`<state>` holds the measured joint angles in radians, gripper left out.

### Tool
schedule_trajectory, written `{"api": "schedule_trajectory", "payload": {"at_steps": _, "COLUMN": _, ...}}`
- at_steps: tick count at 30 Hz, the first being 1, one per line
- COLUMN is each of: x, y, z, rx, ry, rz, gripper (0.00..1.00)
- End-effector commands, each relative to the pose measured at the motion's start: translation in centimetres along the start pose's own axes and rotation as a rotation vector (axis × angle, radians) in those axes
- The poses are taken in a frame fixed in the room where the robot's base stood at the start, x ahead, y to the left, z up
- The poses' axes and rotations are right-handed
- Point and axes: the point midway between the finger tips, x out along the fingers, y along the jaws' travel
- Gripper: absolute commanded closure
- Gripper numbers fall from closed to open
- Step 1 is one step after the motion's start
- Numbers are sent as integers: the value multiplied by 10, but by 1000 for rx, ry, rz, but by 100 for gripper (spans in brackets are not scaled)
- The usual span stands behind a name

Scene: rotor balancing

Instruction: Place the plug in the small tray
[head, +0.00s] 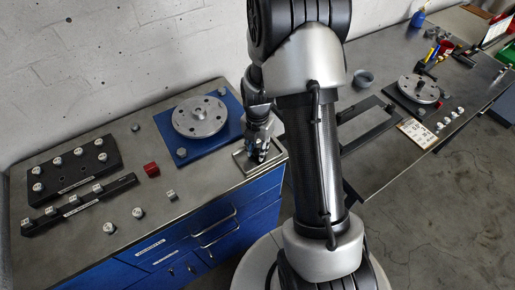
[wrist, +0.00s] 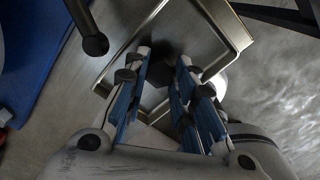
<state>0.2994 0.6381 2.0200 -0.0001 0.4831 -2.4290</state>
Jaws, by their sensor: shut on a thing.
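My gripper (head: 262,148) is at the small tray on the right end of the blue cabinet's top. In the wrist view my gripper (wrist: 163,80) has its two blue-padded fingers on either side of a small dark piece, taken as the plug (wrist: 154,97); it is mostly hidden by the fingers and shadow. The small tray (head: 238,157) is a shallow metal tray with a raised rim. In the wrist view the tray (wrist: 228,22) lies beneath the fingers. I cannot tell whether the plug touches the tray floor.
A grey rotor (head: 199,116) sits on a blue plate (head: 172,132) left of the tray. A red block (head: 151,169), loose small parts and a black holder (head: 72,168) stand further left. A second bench (head: 395,55) with another rotor is at right.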

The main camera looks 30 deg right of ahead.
Motion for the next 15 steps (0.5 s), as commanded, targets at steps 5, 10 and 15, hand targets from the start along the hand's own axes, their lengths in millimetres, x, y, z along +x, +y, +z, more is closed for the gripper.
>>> {"api": "schedule_trajectory", "payload": {"at_steps": 5, "x": 4, "y": 0, "z": 0, "rx": 0, "ry": 0, "rz": 0, "gripper": 75}}
{"api": "schedule_trajectory", "payload": {"at_steps": 10, "x": 3, "y": 0, "z": 0, "rx": 0, "ry": 0, "rz": 0, "gripper": 67}}
{"api": "schedule_trajectory", "payload": {"at_steps": 15, "x": 3, "y": 0, "z": 0, "rx": 0, "ry": 0, "rz": 0, "gripper": 67}}
